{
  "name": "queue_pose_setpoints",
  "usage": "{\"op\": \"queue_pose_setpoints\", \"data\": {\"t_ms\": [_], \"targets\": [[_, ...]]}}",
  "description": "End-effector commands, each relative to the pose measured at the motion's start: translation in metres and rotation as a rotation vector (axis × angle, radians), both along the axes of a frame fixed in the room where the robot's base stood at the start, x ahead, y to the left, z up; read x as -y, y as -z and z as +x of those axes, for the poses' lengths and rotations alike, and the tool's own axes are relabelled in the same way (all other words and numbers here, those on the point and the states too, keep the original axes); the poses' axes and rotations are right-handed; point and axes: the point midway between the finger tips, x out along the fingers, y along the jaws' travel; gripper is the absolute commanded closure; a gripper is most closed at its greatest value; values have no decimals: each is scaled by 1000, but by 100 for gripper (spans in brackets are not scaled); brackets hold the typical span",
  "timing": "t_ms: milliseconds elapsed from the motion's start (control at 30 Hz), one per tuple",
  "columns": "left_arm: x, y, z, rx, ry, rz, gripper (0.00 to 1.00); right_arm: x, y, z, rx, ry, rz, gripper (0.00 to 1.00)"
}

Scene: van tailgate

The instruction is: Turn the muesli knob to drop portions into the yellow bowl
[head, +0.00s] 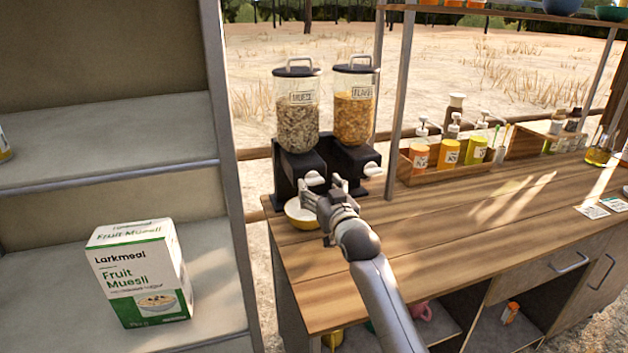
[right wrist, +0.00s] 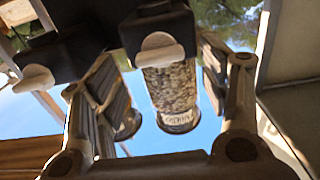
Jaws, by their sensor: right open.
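The muesli dispenser (head: 298,125) stands at the left end of the counter, clear with a black lid and base. Its pale knob (head: 316,178) faces me and also shows in the right wrist view (right wrist: 160,48). My right gripper (head: 325,190) is open close to this knob. In the right wrist view (right wrist: 158,58) the knob appears between the two spread fingers, without visible contact. The yellow bowl (head: 297,211) sits under the muesli outlet, partly hidden by my gripper; its contents cannot be made out. My left gripper is not in view.
A flakes dispenser (head: 354,112) with its own knob (head: 373,169) stands close on the right. A wooden box of bottles (head: 408,172) is farther right. A muesli carton (head: 142,272) stands on the left shelf. The counter's middle (head: 460,215) is clear.

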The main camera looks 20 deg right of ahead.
Motion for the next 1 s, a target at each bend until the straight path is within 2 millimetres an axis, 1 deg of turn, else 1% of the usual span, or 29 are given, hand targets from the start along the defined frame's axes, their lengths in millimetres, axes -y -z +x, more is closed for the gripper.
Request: {"op": "queue_pose_setpoints", "data": {"t_ms": [33,100,233,367,500,667,800,833,867,1000], "targets": [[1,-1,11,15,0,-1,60,-1,-1,7,-1,0,0,32],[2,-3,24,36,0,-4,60,-1,-1,16,-1,0,0,32],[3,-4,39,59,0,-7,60,-2,-1,30,0,-1,0,32],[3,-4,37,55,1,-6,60,-2,0,40,-1,-1,0,32],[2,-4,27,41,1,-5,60,-2,0,45,-1,-1,0,32],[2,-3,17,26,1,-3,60,-2,0,46,-1,-1,0,32],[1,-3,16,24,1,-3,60,-2,0,46,-1,-1,0,32],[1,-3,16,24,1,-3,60,-2,0,46,-1,-1,0,33],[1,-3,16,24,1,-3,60,-2,0,46,-1,-1,0,37],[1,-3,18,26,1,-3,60,-2,0,46,-1,-1,0,55]]}}
